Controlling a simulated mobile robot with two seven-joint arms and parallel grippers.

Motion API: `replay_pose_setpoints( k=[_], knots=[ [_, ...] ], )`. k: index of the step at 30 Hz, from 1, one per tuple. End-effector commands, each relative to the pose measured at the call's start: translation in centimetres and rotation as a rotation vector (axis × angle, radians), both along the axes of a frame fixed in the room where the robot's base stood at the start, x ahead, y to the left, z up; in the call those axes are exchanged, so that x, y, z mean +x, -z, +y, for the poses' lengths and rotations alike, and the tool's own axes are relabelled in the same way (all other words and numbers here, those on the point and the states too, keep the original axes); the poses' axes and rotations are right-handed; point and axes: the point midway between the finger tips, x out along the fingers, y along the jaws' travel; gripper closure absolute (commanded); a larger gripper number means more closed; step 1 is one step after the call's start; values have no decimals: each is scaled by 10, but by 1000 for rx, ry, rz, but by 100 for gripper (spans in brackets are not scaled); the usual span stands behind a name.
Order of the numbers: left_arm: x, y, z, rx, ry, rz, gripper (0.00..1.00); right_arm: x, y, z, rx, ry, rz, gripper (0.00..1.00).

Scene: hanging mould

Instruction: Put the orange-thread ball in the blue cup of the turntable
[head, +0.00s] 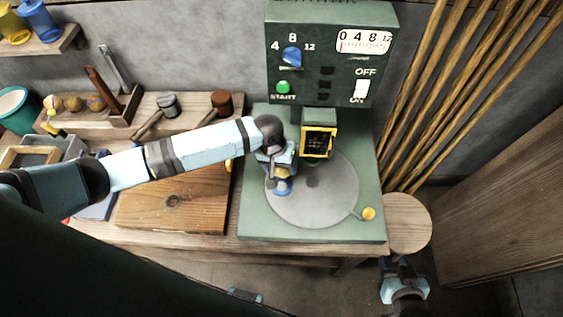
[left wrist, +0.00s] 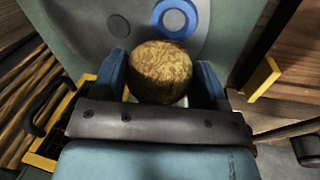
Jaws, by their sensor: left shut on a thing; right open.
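My left gripper (head: 279,163) is over the turntable (head: 325,195), shut on a ball (head: 283,173). In the left wrist view the ball (left wrist: 160,72) is mottled golden brown between the two blue fingers; I cannot make out an orange thread. The blue cup (head: 282,188) is on the left part of the grey disc, close below the ball in the head view. In the left wrist view the cup (left wrist: 175,18) shows as a blue ring just beyond the ball, apart from it in the picture. My right gripper (head: 403,268) is open and empty by the round wooden stool.
A green control box (head: 330,55) with dial and switches stands behind the disc. A yellow-framed dark opening (head: 318,142) is right of my left gripper. A yellow knob (head: 369,213) is at the disc's front right. Balls (head: 73,104) and mallets (head: 168,104) lie at the left.

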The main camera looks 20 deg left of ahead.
Motion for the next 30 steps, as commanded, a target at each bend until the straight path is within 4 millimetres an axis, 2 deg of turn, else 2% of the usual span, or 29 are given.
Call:
replay_pose_setpoints(
  k=[8,22,30],
  knots=[
    [0,11,0,1,1,-1,60,-2,13,2,5,-1,4,57],
    [0,57,1,1,2,-2,60,-1,65,10,13,-15,8,57],
    [0,78,0,0,0,0,60,1,57,6,9,-12,2,57]
  ],
)
